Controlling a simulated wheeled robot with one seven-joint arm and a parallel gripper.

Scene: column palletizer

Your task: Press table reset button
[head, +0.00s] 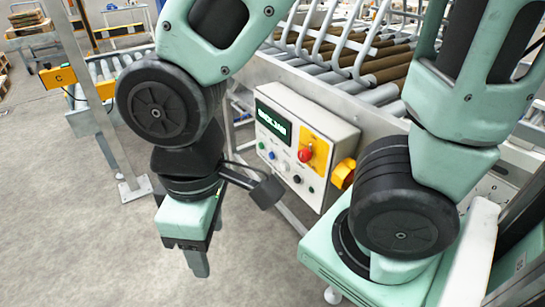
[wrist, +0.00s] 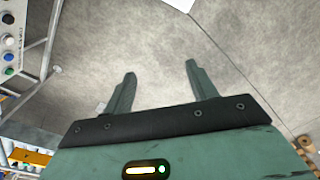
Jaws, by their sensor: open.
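A grey control box (head: 318,127) is fixed to the side of the roller conveyor, with a display (head: 273,122) and a red mushroom button (head: 305,154) on a yellow plate. Below is a row of small buttons, including a blue button (head: 272,155), a white button (head: 284,167) and a black button (head: 297,179). Their labels are too small to read, so I cannot tell which is table reset. My gripper (head: 200,262) hangs fingers-down left of the box, apart from it. In the wrist view its fingers (wrist: 160,74) are spread and empty; the blue button (wrist: 9,57) shows at the left edge.
The roller conveyor (head: 340,85) with metal hoops runs behind the box. A yellow-orange part (head: 343,173) sticks out of the box's right side. A post (head: 102,110) with a yellow bracket stands at left. The concrete floor (head: 60,220) below and left of my gripper is clear.

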